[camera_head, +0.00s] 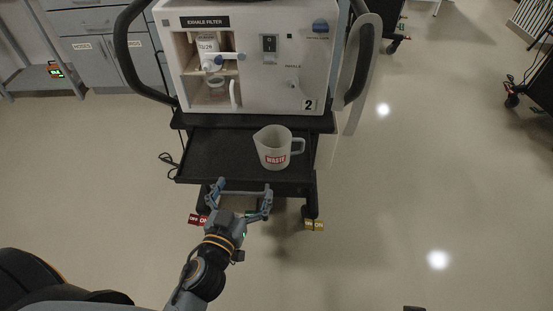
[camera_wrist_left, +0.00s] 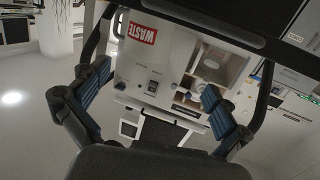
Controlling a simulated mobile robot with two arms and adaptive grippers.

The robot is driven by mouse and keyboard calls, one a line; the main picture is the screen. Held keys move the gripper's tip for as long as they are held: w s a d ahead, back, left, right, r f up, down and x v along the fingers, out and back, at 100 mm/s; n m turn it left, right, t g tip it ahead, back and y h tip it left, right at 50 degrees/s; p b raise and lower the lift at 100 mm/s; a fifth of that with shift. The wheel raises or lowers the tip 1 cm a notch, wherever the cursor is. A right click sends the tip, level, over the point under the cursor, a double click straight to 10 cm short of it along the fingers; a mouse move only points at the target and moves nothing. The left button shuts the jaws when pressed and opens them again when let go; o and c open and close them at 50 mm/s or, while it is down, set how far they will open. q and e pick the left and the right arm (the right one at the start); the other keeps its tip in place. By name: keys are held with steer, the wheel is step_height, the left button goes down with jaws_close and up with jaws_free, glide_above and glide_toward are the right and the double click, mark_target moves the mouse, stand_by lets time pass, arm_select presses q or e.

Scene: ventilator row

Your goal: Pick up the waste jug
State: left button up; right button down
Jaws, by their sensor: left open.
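The waste jug (camera_head: 272,143) is a pale, cloudy jug with a red and white WASTE label. It stands upright on the right part of the black cart shelf (camera_head: 215,150), its handle on the right side and its spout on the left. My left gripper (camera_head: 244,188) is open and empty in front of the shelf's front edge, nearer and a little left of the jug, not touching it. In the left wrist view, the jug's label (camera_wrist_left: 143,33) shows upside down near the top, beyond the open fingers (camera_wrist_left: 155,78).
A white ventilator (camera_head: 275,75) with an open exhale filter bay stands above the shelf, flanked by black handles (camera_head: 125,45). Grey cabinets (camera_head: 105,50) stand at the back left.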

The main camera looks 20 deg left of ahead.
mark_target(269, 148)
arm_select(q)
steer(key=shift+m+t+h, duration=0.3)
steer(key=shift+t+h, duration=0.1)
steer(key=shift+h, duration=0.3)
steer(key=w, duration=0.2)
steer(key=w+d+r+p, duration=0.1)
steer(key=w, duration=0.2)
steer(key=w+r, duration=0.1)
steer(key=w, duration=0.1)
steer(key=shift+w+d+p, duration=0.2)
steer(key=shift+d+p, duration=0.2)
steer(key=shift+w, duration=0.55)
steer(key=shift+w+r+p, duration=0.15)
steer(key=shift+w+p, duration=0.15)
steer(key=shift+w, duration=0.25)
steer(key=w, duration=0.4)
steer(key=shift+w+d+p, duration=0.1)
steer(key=shift+d+p, duration=0.15)
steer(key=shift+p, duration=0.1)
arm_select(e)
step_height(269, 148, down, 10)
steer(key=shift+g, duration=0.3)
steer(key=shift+a+f, duration=0.1)
arm_select(q)
steer(key=c, duration=1.6)
steer(key=shift+r, duration=0.3)
